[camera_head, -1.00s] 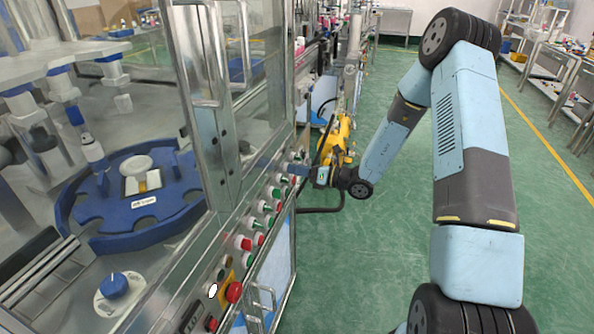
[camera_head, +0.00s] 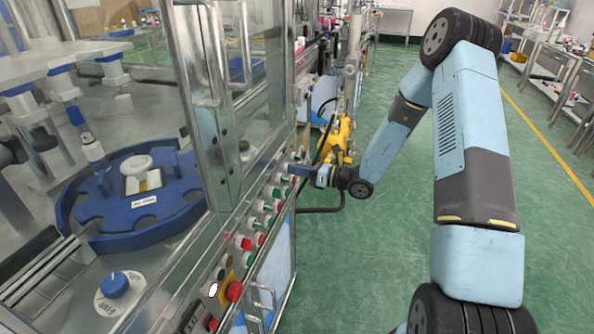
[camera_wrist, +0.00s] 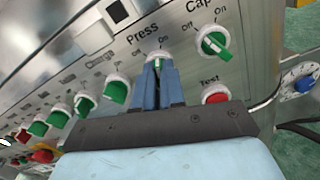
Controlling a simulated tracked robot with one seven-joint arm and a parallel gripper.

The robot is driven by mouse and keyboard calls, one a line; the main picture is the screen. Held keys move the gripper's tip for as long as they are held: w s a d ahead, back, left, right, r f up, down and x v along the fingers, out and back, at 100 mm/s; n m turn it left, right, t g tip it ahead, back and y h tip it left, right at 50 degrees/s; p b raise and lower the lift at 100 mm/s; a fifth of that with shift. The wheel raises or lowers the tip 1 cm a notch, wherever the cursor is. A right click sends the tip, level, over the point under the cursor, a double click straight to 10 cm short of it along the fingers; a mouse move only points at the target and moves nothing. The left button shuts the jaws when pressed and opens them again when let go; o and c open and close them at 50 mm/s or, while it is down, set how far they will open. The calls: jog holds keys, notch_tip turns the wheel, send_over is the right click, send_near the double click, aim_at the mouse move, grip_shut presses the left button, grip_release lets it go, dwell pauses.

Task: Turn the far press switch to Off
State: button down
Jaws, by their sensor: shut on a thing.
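The far Press switch (camera_wrist: 158,56) is a white round knob base with a green handle, under the "Press" label on the sloped control panel in the wrist view. My gripper (camera_wrist: 158,68) is shut on this switch, with one blue finger on each side of the handle. The fingers hide most of the handle, so I cannot tell exactly which mark it points at. In the head view my gripper (camera_head: 299,169) is at the far end of the panel, and its fingers cover the switch there.
The green Cap switch (camera_wrist: 214,42) is close on the right of the Press switch, and the red Test button (camera_wrist: 215,93) is below it. Several green switches (camera_wrist: 118,90) line the panel to the left. Open green floor (camera_head: 350,260) lies right of the machine.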

jog(key=n, duration=0.9)
jog(key=shift+n, duration=0.3)
jog(key=shift+f, duration=0.1)
dwell(0.4)
jog(key=c, duration=1.2)
grip_release()
jog(key=v, duration=1.3)
jog(key=shift+d, duration=0.4)
jog(key=shift+s, duration=0.1)
